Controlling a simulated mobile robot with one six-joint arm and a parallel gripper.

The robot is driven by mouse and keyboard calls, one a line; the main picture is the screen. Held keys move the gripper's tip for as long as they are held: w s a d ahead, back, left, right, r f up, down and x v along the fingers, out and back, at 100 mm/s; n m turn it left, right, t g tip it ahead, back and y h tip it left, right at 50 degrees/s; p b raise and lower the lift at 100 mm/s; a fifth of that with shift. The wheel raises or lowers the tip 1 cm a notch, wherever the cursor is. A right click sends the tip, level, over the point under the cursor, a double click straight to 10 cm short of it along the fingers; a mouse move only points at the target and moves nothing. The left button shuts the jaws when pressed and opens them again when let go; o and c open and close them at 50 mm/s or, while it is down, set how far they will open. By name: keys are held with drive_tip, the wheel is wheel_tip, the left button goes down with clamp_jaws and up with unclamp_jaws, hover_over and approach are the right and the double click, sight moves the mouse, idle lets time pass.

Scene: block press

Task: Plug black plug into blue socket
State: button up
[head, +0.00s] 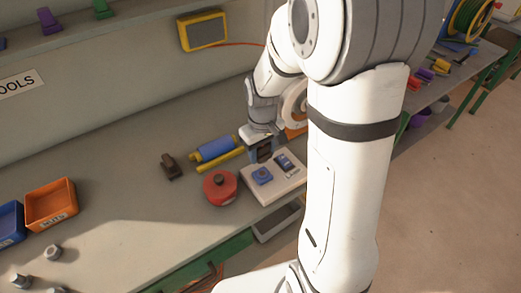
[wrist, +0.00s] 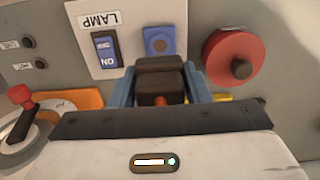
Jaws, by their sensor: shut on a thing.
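My gripper (head: 262,153) is shut on the black plug (wrist: 160,82), a dark brown-black block between its two blue fingers in the wrist view. The blue socket (wrist: 158,42), a blue square with a round centre, sits on a white panel (wrist: 138,12) just beyond the plug. It also shows in the head view (head: 262,176), in front of the gripper. The plug is not in the socket, whose face is mostly clear. How high the plug is above the panel I cannot tell.
A blue rocker switch (wrist: 107,48) sits beside the socket, under a LAMP label. A red disc with a dark knob (head: 220,187) stands left of the panel. A blue cylinder (head: 215,149), yellow rod (head: 220,160) and dark block (head: 170,166) lie nearby.

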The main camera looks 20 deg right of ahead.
sight(262, 173)
drive_tip(key=shift+f+b, duration=1.85)
drive_tip(key=shift+f, duration=0.9)
drive_tip(key=shift+s+f+b, duration=0.1)
drive_tip(key=shift+f+b, duration=0.5)
drive_tip(key=shift+b, duration=0.1)
drive_tip(key=o, duration=1)
drive_tip(key=shift+r, duration=0.1)
wheel_tip(262, 173, up, 8)
drive_tip(key=shift+f, duration=0.15)
idle(0.3)
drive_tip(key=s+r+m+t, duration=0.1)
drive_tip(key=s+r, duration=0.1)
drive_tip(key=s, duration=0.2)
drive_tip(key=s+r+m+t, duration=0.1)
drive_tip(key=s+r, duration=0.1)
drive_tip(key=s, duration=0.3)
drive_tip(key=s+r+m+t, duration=0.1)
drive_tip(key=s+r, duration=0.1)
drive_tip(key=s, duration=0.3)
drive_tip(key=shift+s+r+m, duration=0.1)
drive_tip(key=shift+r+m, duration=0.1)
drive_tip(key=shift+m, duration=0.1)
